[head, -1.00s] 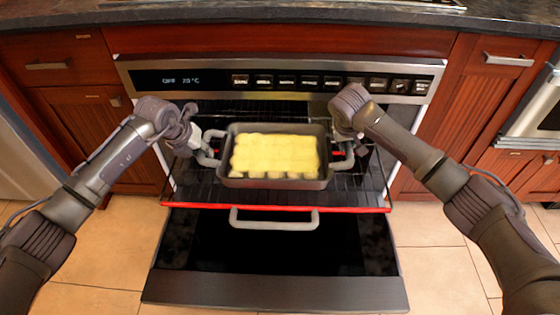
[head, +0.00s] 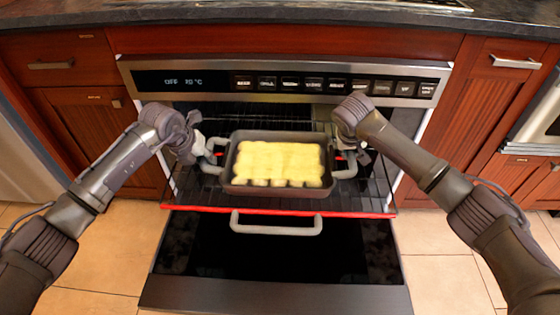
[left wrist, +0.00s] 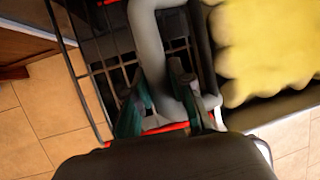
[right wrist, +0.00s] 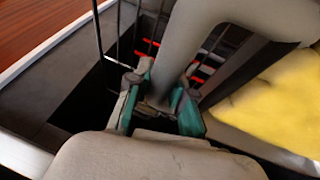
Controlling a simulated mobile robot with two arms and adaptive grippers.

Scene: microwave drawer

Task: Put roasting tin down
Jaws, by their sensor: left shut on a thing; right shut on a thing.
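The dark roasting tin (head: 236,186), filled with a yellow food (head: 280,163), is level at the pulled-out oven rack (head: 190,190). I cannot tell whether it touches the rack. My left gripper (head: 203,152) is shut on the tin's left grey handle (head: 212,168). In the left wrist view the fingers (left wrist: 170,105) sit on both sides of that handle. My right gripper (head: 350,152) is shut on the right handle (head: 347,173). In the right wrist view its fingers (right wrist: 160,105) close around the handle bar.
The oven door (head: 275,292) is open below the rack, with a grey handle (head: 276,229). The oven control panel (head: 220,80) is above. Red cabinets (head: 75,135) stand on both sides. Rack wires are free left and right of the tin.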

